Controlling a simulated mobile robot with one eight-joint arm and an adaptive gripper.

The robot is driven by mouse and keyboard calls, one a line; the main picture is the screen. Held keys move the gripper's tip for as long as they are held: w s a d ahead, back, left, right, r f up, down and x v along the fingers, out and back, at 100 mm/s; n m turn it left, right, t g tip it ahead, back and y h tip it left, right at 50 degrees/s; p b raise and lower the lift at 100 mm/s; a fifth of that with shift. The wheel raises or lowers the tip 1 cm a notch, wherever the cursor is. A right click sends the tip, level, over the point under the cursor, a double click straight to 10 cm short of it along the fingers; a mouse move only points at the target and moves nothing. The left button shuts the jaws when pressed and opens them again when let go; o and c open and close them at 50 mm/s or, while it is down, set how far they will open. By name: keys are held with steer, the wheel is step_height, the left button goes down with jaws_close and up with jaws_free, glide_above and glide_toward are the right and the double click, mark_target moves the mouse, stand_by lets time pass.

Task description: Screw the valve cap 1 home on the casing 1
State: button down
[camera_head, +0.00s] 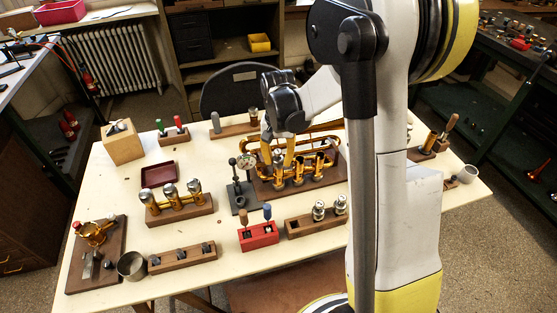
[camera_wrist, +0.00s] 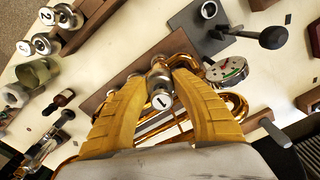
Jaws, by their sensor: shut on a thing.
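The brass horn (camera_head: 330,152) lies on a wooden stand (camera_head: 262,187) near the middle of the bench, with upright casings in a row. Casing 1 (camera_head: 278,176) is the leftmost of these in the head view, under my gripper (camera_head: 280,150). In the wrist view, my gripper (camera_wrist: 160,72) has its yellow fingers closed in on either side of a silver part. Its end face, marked "1", is valve cap 1 (camera_wrist: 161,101). The cap is at the casing's upper end; the fingers hide the join, so I cannot tell how far it is seated.
A dial gauge stand (camera_head: 242,193) is close on the left. A wooden block with brass cylinders (camera_head: 174,202) stands farther left. A red tool block (camera_head: 259,236) and a rack with silver-topped valves (camera_head: 319,212) stand in front.

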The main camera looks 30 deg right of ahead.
steer(key=shift+m, duration=0.3)
steer(key=m, duration=0.3)
steer(key=shift+m, duration=0.4)
steer(key=shift+w+m, duration=0.1)
steer(key=shift+m, duration=0.3)
steer(key=m, duration=0.3)
steer(key=shift+b, duration=0.35)
steer(key=shift+w+m, duration=0.1)
steer(key=shift+m, duration=1)
steer(key=m, duration=0.5)
steer(key=shift+w, duration=0.1)
